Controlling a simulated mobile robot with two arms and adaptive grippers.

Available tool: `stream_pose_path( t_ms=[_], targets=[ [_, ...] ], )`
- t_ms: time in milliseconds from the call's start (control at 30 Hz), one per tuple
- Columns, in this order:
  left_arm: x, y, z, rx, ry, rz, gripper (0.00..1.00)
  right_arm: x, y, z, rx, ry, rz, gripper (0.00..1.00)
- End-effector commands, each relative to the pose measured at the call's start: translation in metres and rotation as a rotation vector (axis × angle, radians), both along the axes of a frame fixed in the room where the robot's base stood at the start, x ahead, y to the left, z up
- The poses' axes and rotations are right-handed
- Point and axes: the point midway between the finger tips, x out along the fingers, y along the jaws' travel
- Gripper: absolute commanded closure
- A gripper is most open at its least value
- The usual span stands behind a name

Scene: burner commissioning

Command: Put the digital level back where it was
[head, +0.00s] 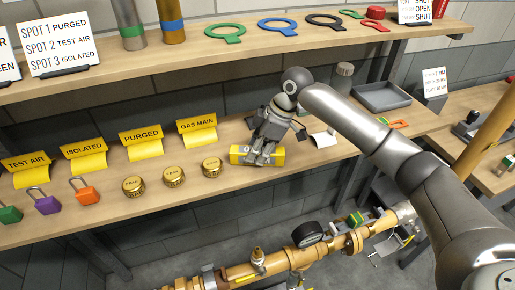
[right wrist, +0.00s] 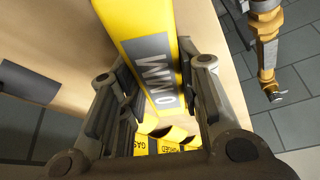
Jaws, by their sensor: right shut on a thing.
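The digital level (head: 277,157) is a yellow bar on or just above the front part of the lower wooden shelf (head: 330,170), right of the brass caps. I cannot tell if it touches the wood. My right gripper (head: 259,158) reaches down over it and is shut on it, hiding its middle. In the right wrist view the level (right wrist: 139,22) runs between the two fingers of the gripper (right wrist: 157,68), with a grey display reading 0 MM/M. My left gripper is not in view.
Several brass caps (head: 174,177) and padlocks (head: 86,194) stand left of the level, with yellow tent signs (head: 141,139) behind. A white card (head: 323,140) and a grey tray (head: 382,97) are to the right. The upper shelf (head: 200,50) overhangs behind. A brass pipe (head: 270,263) runs below.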

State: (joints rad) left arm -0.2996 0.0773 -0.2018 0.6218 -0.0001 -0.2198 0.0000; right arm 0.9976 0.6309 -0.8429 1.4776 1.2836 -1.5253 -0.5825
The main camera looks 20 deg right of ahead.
Motion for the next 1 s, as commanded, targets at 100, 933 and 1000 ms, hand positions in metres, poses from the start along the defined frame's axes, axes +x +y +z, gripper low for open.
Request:
stream_pose_path(
  t_ms=[100,933,1000],
  targets=[
    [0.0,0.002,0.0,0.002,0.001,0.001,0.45,0.0,0.0,-0.001,0.0,0.001,-0.001,0.58],
    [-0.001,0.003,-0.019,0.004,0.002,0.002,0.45,-0.008,-0.024,0.064,0.0,-0.005,-0.001,0.47],
    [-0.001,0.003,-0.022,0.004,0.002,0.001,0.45,-0.01,-0.03,0.077,0.0,-0.005,-0.001,0.47]
  ],
)
